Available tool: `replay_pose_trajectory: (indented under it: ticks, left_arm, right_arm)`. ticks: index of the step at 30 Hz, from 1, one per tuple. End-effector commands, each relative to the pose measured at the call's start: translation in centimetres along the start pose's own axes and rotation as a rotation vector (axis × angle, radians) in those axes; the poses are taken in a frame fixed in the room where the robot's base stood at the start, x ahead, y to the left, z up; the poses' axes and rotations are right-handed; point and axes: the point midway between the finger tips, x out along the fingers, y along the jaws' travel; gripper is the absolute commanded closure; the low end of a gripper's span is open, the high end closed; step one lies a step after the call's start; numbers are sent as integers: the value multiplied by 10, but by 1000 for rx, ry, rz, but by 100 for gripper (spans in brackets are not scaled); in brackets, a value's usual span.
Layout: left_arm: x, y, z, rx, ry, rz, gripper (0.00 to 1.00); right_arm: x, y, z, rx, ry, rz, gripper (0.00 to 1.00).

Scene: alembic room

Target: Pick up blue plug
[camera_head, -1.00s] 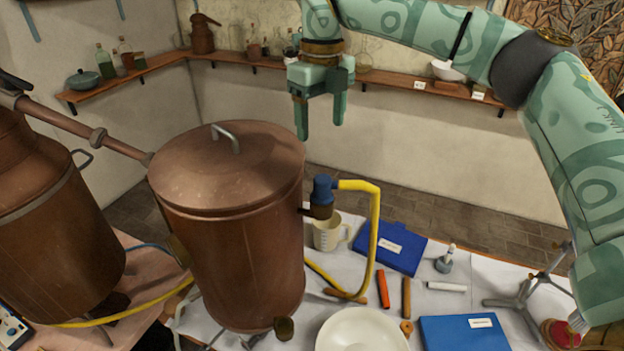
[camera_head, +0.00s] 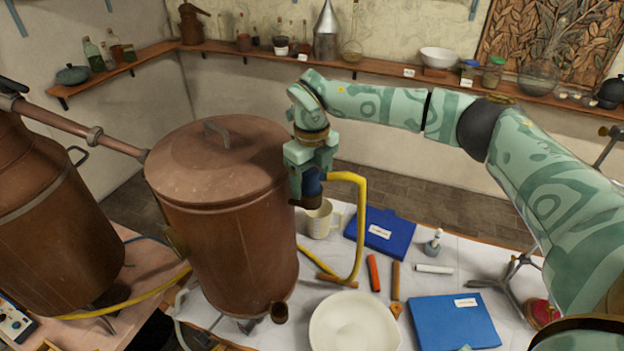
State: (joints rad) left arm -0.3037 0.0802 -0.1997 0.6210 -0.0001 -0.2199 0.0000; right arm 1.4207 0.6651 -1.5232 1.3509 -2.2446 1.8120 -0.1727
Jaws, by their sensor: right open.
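The blue plug (camera_head: 312,184) sits on the side of the large copper pot (camera_head: 230,235), at the end of a yellow hose (camera_head: 362,215) that loops down to the table. My right gripper (camera_head: 311,172) is directly at the plug, pointing down, with its fingers reaching down beside it. The fingers hide the upper part of the plug. The jaws are open, and I cannot tell whether they touch the plug. My left gripper does not show.
A white beaker (camera_head: 322,219) stands just behind the plug. A white bowl (camera_head: 354,325), blue folders (camera_head: 380,231), a red stick (camera_head: 373,272) and a metal stand (camera_head: 508,285) lie on the table. A second copper vessel (camera_head: 55,215) stands at left. A shelf (camera_head: 385,77) runs along the wall.

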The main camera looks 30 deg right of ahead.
Motion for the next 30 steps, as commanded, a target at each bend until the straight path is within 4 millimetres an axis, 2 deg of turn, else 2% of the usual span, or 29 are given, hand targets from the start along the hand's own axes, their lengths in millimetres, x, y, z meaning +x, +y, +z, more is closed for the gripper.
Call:
replay_pose_trajectory:
  ticks: [4, 5, 10, 22, 28, 30]
  left_arm:
    - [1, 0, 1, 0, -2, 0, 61]
    - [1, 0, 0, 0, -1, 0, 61]
    - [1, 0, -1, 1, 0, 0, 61]
    - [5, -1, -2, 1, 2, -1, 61]
    - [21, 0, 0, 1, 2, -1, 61]
    - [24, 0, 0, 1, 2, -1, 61]
  right_arm:
    - [0, 0, 0, 0, 0, 0, 31]
    - [0, 0, 0, 0, 0, 0, 34]
    - [0, 0, 0, 0, 0, 0, 80]
    - [-4, 0, 1, 0, -2, -1, 81]
    - [-30, 0, 2, -1, -6, -2, 81]
    - [-42, 11, -1, -5, -4, -2, 81]
